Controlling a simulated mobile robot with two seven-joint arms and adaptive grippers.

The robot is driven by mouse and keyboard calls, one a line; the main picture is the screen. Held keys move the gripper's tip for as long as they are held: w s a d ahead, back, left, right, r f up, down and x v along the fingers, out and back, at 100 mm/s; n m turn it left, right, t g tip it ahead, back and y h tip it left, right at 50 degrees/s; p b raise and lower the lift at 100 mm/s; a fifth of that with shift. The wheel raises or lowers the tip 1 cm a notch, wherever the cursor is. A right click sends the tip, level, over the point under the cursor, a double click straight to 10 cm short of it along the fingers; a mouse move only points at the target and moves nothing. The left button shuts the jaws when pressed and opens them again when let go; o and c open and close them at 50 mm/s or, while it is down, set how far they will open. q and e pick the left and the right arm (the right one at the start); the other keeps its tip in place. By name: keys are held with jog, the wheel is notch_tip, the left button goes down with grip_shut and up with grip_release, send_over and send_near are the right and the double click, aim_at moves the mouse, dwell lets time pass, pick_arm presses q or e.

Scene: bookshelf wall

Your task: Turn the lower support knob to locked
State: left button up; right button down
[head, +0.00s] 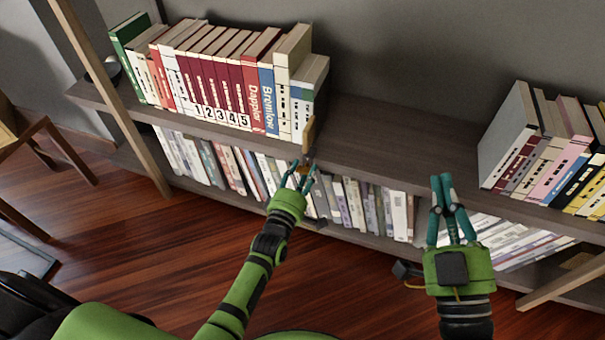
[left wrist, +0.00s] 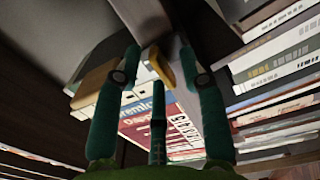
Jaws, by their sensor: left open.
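A small wooden piece (head: 309,134) stands upright at the right end of the upper book row, by the shelf edge. Just below it a small tan piece (head: 304,169), likely the lower support knob, shows partly behind my left fingers. My left gripper (head: 301,170) is open at the shelf's front edge, its fingers around or just before this piece; contact cannot be told. In the left wrist view a yellow-tan piece (left wrist: 162,67) lies between the open fingers (left wrist: 162,72). My right gripper (head: 441,180) is at the shelf front; its fingertips look close together and hold nothing visible.
Upper-shelf books (head: 215,85) stand left, with another group (head: 550,150) right. The upper shelf (head: 390,150) between them is bare. Lower-shelf books (head: 350,202) stand behind my arms. A chair (head: 40,145) stands far left.

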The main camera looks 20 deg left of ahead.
pick_arm(q)
grip_shut()
